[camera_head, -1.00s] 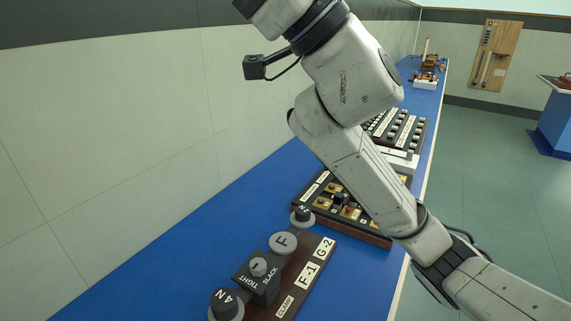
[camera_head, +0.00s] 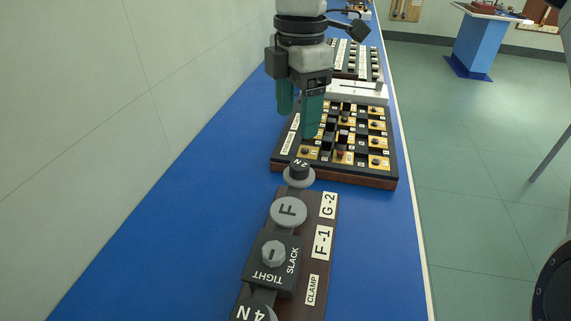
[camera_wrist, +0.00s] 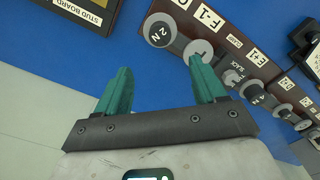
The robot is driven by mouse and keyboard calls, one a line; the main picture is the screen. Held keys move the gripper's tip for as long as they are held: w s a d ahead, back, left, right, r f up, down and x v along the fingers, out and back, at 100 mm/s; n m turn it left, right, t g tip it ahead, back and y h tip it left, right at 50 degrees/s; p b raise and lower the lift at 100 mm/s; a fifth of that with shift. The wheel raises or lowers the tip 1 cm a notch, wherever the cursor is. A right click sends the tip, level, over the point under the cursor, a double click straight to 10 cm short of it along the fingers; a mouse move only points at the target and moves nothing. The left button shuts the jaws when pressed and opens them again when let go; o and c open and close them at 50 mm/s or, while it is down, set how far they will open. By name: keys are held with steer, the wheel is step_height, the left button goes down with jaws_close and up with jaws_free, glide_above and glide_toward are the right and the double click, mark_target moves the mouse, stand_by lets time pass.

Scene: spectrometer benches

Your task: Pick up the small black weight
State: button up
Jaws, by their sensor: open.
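A small black weight marked 2 N (camera_head: 299,168) sits on a grey disc at the far end of the clamp board (camera_head: 322,205). It also shows in the wrist view (camera_wrist: 159,36), near the top middle. A larger black weight marked 4 N (camera_head: 254,313) is at the near end, partly cut off by the frame; it shows too in the wrist view (camera_wrist: 250,91). My gripper (camera_head: 298,122), with teal fingers, is open and empty, pointing down. In the head view it appears just beyond the 2 N weight. In the wrist view the fingers (camera_wrist: 160,70) are apart, with the weight ahead of the gap.
A grey F disc (camera_head: 289,211) and a black TIGHT/SLACK clamp block (camera_head: 270,262) stand on the same board. The stud board (camera_head: 375,178) with many small parts lies behind, partly under my gripper. Blue bench top (camera_head: 180,225) is clear at left.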

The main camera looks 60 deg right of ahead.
mark_target(299, 164)
steer(key=f, duration=1)
steer(key=shift+s+d+f, duration=0.2)
steer(key=shift+d+f, duration=0.05)
steer(key=shift+f, duration=0.1)
steer(key=c, duration=1.3)
